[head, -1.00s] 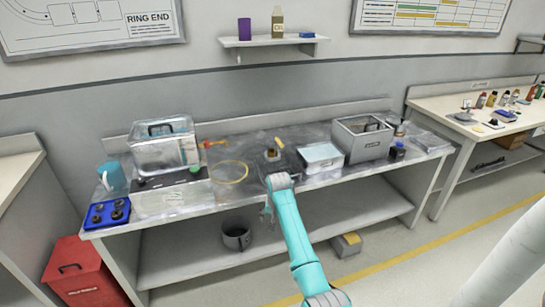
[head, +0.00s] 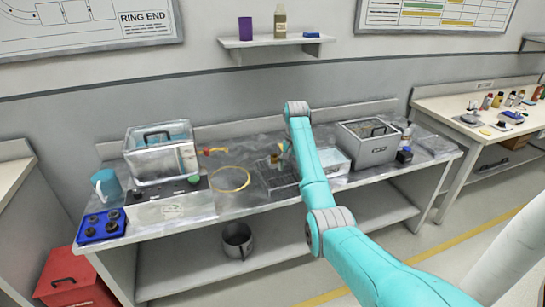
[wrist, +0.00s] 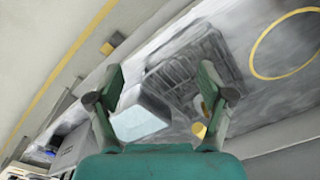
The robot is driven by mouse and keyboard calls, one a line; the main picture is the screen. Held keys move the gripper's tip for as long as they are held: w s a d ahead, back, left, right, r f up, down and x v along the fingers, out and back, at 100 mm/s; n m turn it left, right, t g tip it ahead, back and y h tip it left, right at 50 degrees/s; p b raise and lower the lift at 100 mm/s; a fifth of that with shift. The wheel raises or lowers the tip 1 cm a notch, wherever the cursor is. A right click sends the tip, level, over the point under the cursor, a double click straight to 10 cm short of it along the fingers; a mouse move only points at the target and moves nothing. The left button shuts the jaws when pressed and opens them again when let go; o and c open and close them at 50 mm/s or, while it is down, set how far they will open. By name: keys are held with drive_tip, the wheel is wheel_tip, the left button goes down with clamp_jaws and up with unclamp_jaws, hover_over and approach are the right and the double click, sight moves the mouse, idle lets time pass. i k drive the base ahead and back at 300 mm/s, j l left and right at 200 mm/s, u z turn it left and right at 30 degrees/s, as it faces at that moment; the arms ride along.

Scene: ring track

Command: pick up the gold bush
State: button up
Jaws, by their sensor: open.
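Two small gold-coloured pieces show by the right finger in the wrist view: one (wrist: 199,130) low beside the finger, the other partly hidden behind it. I cannot tell which is the gold bush. In the head view a small gold-brown piece (head: 274,158) stands at the dark wire rack (head: 283,182), just left of my arm. The rack also shows in the wrist view (wrist: 178,72). My gripper (wrist: 160,76) is open and empty, its fingers spread above the bench by the rack. The head view largely hides it behind my arm.
A white tray (head: 336,161) and a grey lidded box (head: 370,151) stand right of the rack. A yellow ring (head: 231,179) lies to its left, near a clear lidded tank (head: 160,155). The wall shelf (head: 277,41) hangs behind.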

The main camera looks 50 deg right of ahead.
sight(274, 158)
drive_tip(key=i+l, duration=0.7)
drive_tip(key=i+u, duration=0.05)
